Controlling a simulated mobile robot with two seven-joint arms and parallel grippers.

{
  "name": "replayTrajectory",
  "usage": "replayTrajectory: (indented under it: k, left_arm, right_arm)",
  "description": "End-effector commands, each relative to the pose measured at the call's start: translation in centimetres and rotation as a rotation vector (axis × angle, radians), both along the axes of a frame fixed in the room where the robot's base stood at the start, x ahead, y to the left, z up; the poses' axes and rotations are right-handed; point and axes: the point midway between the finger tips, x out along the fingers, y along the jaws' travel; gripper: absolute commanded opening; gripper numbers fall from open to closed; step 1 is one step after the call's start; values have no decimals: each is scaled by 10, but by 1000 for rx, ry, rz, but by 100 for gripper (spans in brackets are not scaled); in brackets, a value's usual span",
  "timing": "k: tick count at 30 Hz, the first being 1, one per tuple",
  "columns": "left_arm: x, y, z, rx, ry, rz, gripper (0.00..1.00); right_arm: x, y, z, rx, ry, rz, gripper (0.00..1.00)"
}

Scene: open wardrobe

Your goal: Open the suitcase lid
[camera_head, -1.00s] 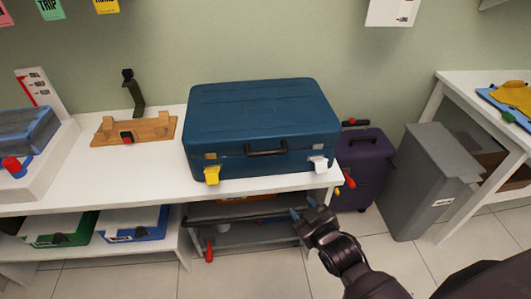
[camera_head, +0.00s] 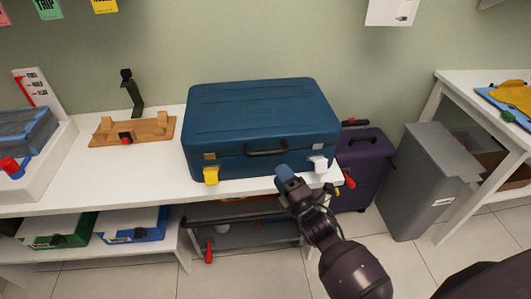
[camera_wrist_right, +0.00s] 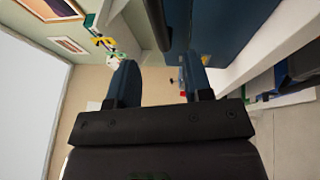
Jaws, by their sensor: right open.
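The blue suitcase (camera_head: 262,120) lies flat on the white table with its lid down. A dark handle (camera_head: 266,149) sits at the middle of its front. A yellow latch tab (camera_head: 211,175) hangs at the front left and a white latch tab (camera_head: 318,163) at the front right. My right gripper (camera_head: 284,174) is just in front of the suitcase, between the handle and the white tab. In the right wrist view the gripper (camera_wrist_right: 158,85) is open, with nothing between its fingers, and part of the blue suitcase (camera_wrist_right: 222,25) shows at the top right. My left gripper is not in view.
On the white table (camera_head: 90,187), a wooden stand (camera_head: 133,132) is left of the suitcase, and a tray with a blue-grey item (camera_head: 25,132) is further left. A purple suitcase (camera_head: 362,170) and a grey bin (camera_head: 425,180) stand on the floor at the right.

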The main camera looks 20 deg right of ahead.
Motion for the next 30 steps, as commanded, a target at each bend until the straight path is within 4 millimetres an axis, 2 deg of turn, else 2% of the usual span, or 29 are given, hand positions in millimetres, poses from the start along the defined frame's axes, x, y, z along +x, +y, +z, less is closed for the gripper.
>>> replayTrajectory:
  k: [9, 15, 21, 30]
  left_arm:
    - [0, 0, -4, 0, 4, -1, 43]
    - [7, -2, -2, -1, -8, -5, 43]
    - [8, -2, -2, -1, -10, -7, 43]
    - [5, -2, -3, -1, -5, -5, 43]
  right_arm:
    - [51, 9, 9, 1, 0, 1, 46]
    - [75, 12, 13, 2, 1, 0, 46]
    - [86, 14, 16, 2, 2, -1, 46]
    - [87, 14, 16, 2, 1, -1, 46]
